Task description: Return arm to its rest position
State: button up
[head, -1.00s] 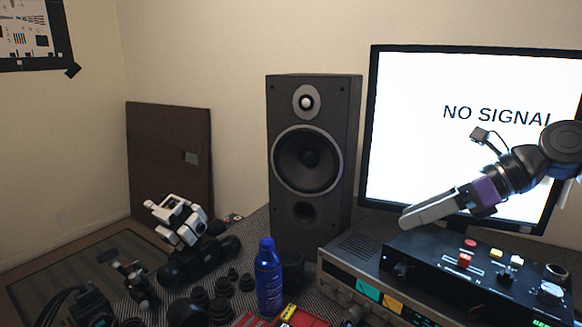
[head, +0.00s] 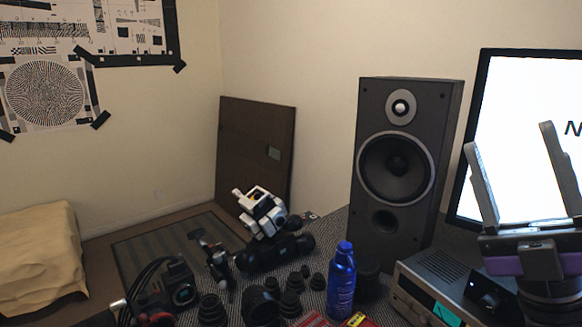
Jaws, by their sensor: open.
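My gripper (head: 508,158) is at the right of the head view, in front of the monitor (head: 508,110). Its two long grey fingers point up and stand wide apart, with nothing between them. The purple band of my wrist shows just below the fingers. The rest of my arm runs out of the picture at the lower right.
A tall black speaker (head: 397,230) stands left of my gripper. A blue bottle (head: 341,285), several dark lens parts (head: 262,306) and a white-and-black device (head: 262,215) crowd the table. A silver amplifier (head: 408,297) sits below my gripper. The air above the table's left side is clear.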

jog(key=s+d+f+m+h, duration=0.1)
jog(key=s+f+m+h, duration=0.3)
jog(key=f+m+h, duration=1)
jog(key=s+d+f+m+h, duration=0.1)
jog(key=s+f+m+h, duration=0.4)
jog(key=f+m+h, duration=0.7)
jog(key=s+a+f+g+y, duration=0.3)
jog(key=s+f, duration=0.4)
jog(key=s, duration=0.3)
jog(key=s+a+f+n+g+y, duration=0.1)
jog(key=s+a+f+g+y, duration=0.2)
jog(key=s+f+g, duration=0.2)
jog(key=s+f, duration=0.3)
jog(key=s, duration=0.3)
jog(key=shift+s+p, duration=0.2)
jog(key=shift+p, duration=0.15)
